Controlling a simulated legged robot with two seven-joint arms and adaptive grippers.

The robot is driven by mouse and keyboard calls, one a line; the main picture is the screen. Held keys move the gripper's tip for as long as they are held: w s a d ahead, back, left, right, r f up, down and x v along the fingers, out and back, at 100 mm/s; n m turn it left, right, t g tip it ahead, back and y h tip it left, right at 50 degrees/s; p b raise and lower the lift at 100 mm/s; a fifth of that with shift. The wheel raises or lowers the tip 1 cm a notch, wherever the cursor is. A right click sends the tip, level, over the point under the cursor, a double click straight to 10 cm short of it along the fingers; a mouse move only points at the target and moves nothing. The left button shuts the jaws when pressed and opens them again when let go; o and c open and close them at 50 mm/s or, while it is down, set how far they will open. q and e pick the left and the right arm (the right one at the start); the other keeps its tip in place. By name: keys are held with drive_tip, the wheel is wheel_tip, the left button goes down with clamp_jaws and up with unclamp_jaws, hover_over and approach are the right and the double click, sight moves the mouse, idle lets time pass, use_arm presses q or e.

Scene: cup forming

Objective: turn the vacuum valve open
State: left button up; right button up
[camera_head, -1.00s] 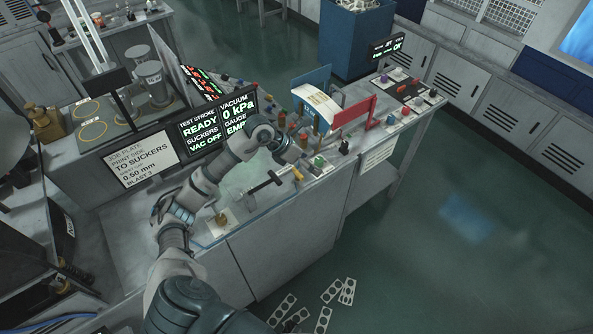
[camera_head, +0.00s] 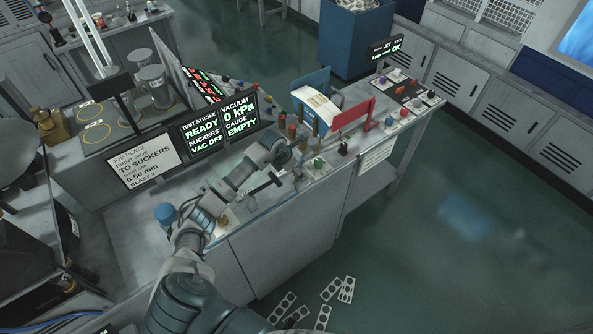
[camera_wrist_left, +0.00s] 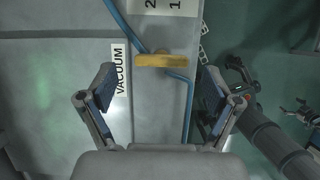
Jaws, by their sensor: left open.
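The vacuum valve's yellow handle (camera_wrist_left: 167,60) lies crosswise in the left wrist view, just beyond and between my fingertips, on a grey strip beside a blue hose. A "VACUUM" label (camera_wrist_left: 120,70) is left of it. My left gripper (camera_wrist_left: 158,78) is open, with one finger on each side and nothing between the pads; I see no contact with the handle. In the head view my left arm reaches over the bench, with its gripper (camera_head: 296,165) low at the front edge, where it hides most of the handle.
The screen (camera_head: 220,122) reads vacuum 0 kPa, "VAC OFF" and gauge "EMPTY". A black T-shaped bar (camera_head: 264,186) stands left of the gripper. A green button (camera_head: 318,163) and a red-and-blue fixture (camera_head: 350,115) are to its right.

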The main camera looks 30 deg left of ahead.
use_arm(q)
drive_tip(key=shift+x, duration=1.35)
drive_tip(key=c, duration=1.1)
drive_tip(key=shift+c, duration=0.2)
